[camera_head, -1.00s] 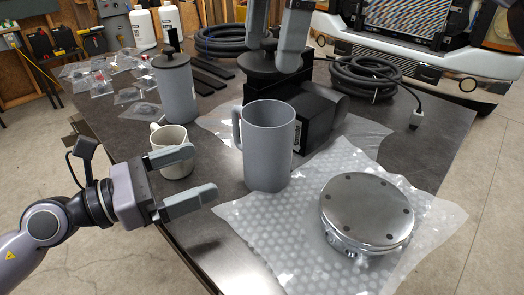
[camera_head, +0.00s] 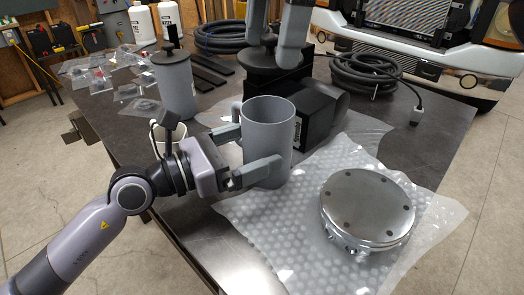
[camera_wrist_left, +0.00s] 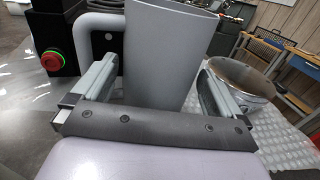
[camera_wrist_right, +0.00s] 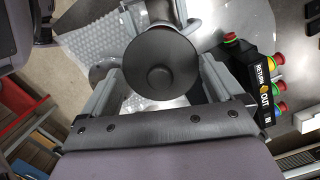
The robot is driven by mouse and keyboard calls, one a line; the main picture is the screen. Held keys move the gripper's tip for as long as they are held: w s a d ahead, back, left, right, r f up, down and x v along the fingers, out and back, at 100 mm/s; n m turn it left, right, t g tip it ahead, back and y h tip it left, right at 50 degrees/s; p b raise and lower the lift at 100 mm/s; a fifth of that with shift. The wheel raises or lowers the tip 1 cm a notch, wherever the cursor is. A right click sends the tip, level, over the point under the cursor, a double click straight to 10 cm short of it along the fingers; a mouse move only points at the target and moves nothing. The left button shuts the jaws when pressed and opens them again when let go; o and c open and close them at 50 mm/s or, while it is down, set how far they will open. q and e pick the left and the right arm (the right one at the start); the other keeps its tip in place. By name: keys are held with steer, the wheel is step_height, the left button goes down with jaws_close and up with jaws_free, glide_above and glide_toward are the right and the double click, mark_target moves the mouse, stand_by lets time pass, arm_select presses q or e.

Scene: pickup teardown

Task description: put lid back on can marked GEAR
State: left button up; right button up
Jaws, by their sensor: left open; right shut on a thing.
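A grey open-topped can (camera_head: 266,120) with a side handle stands upright on the table, by the edge of the bubble wrap. No GEAR marking is readable on it. My left gripper (camera_head: 254,148) is open, its fingers on either side of this can; the left wrist view shows the can (camera_wrist_left: 165,50) between them, and contact is unclear. My right gripper (camera_head: 277,50) is shut on a round dark lid (camera_head: 262,73), held above and behind the can. The lid's knob (camera_wrist_right: 160,77) faces the right wrist camera. Another grey can (camera_head: 177,88) with its lid on stands at the left.
A round metal part (camera_head: 368,205) lies on bubble wrap (camera_head: 300,235) at the right. A black box (camera_head: 316,115) stands close behind the can. A white mug (camera_head: 160,130) is partly hidden behind my left arm. Coiled hoses (camera_head: 365,75) and small plastic bags (camera_head: 90,70) lie farther back.

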mark_target(272, 54)
arm_select(q)
steer(key=shift+w+d, duration=0.3)
steer(key=shift+d, duration=0.25)
steer(key=c, duration=1.3)
arm_select(e)
steer(key=shift+a+f, duration=0.1)
steer(key=shift+f, duration=2.4)
steer(key=shift+f, duration=0.85)
steer(key=shift+f, duration=0.65)
steer(key=o, duration=0.7)
steer(key=shift+c, duration=0.2)
steer(key=shift+w+d+r, duration=0.1)
steer(key=shift+d+r, duration=0.15)
steer(key=shift+r, duration=1.75)
steer(key=shift+w+d+r, duration=0.1)
steer(key=shift+d+r, duration=0.2)
steer(key=shift+r, duration=1.65)
steer(key=shift+w+d+r, duration=0.1)
steer(key=shift+d+r, duration=0.15)
steer(key=shift+r, duration=1.75)
